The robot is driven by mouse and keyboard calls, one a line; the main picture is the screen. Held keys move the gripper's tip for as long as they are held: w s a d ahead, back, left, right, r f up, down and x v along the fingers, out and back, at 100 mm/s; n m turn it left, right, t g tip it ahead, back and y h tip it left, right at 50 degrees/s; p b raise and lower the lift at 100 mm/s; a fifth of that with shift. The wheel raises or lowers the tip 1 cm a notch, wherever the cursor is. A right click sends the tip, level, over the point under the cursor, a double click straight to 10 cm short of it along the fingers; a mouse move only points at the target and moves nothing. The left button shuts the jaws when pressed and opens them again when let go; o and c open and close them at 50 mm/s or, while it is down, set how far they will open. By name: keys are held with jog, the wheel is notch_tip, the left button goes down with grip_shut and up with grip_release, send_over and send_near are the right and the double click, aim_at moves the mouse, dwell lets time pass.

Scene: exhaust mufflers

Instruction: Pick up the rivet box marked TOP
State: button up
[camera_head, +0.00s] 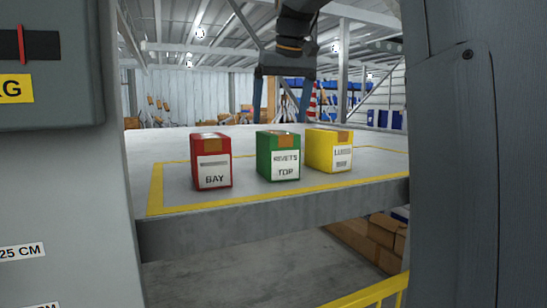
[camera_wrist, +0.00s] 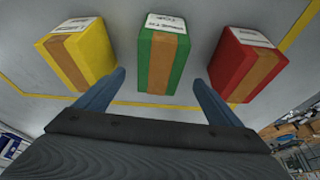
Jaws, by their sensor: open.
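The green rivet box (camera_head: 278,158), with a white label reading RIVETS TOP and a brown tape strip, stands upright on the grey shelf, between a red and a yellow box. My gripper (camera_head: 281,114) is open and empty, pointing down above and apparently behind the green box. In the wrist view the green box (camera_wrist: 163,58) lies ahead between the two blue fingers (camera_wrist: 159,79), not held. Its lower part is hidden from that view.
A red box (camera_head: 211,162) marked BAY stands left of the green box, a yellow box (camera_head: 329,150) to its right, with small gaps. A yellow line borders the grey shelf (camera_head: 168,190). A grey panel (camera_head: 65,200) stands at left. Cartons (camera_head: 380,232) sit below.

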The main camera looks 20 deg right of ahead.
aim_at(278, 132)
jog(key=p+x, duration=0.2)
jog(key=x, duration=0.4)
jog(key=shift+w+f, duration=0.2)
jog(key=shift+f, duration=0.35)
jog(key=shift+f+p, duration=0.2)
jog(key=shift+p, duration=0.1)
jog(key=c, duration=2.2)
